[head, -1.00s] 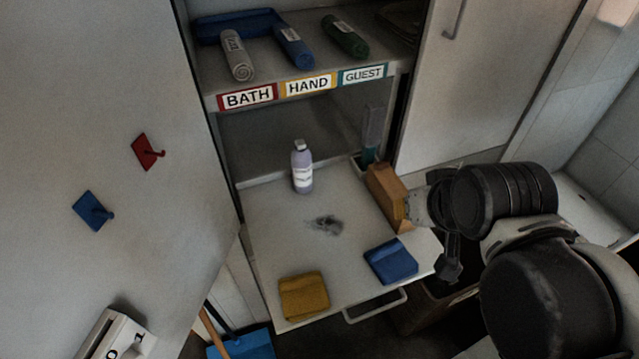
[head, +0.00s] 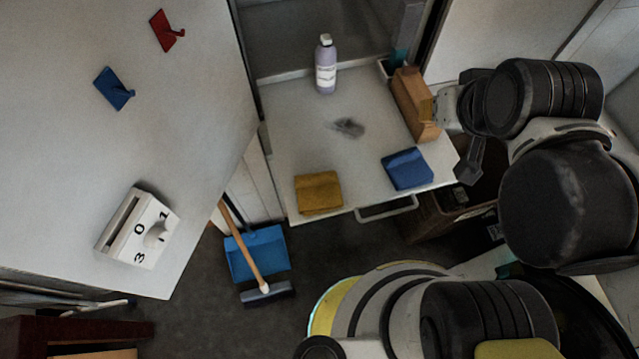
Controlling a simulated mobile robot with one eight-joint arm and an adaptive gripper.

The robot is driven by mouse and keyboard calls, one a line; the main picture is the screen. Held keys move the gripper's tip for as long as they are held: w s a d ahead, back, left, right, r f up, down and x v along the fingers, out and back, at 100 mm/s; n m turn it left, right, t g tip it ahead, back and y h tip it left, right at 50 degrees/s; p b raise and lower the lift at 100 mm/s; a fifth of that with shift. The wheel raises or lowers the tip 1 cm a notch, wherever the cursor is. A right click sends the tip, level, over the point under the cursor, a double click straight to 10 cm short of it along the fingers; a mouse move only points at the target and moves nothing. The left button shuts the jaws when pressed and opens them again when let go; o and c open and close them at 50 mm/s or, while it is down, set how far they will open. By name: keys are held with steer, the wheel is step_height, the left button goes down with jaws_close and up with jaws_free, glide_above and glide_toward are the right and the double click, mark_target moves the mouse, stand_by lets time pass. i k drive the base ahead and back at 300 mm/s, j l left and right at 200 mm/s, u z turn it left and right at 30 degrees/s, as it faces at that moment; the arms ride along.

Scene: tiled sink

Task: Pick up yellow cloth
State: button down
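The yellow cloth (head: 318,192) is folded and lies flat at the front left corner of the pale pull-out shelf (head: 300,140). My gripper (head: 468,160) is in view at the right, just beyond the shelf's right edge. It is apart from the yellow cloth, with the folded blue cloth (head: 407,169) between them. My arm hides part of the gripper, and I cannot make out both fingers or whether it is open or shut.
A lilac bottle (head: 326,68), a grey smudge (head: 348,127) and a brown box (head: 414,104) are on the shelf. A blue dustpan (head: 257,254) and brush lie on the floor. The open door (head: 190,90) stands at left.

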mark_target(318, 193)
steer(key=k+j+u, duration=0.15)
steer(key=j, duration=0.45)
steer(key=k+j+u, duration=0.1)
steer(key=j, duration=0.55)
steer(key=k+j+u, duration=0.15)
steer(key=j, duration=0.45)
steer(key=i, duration=0.05)
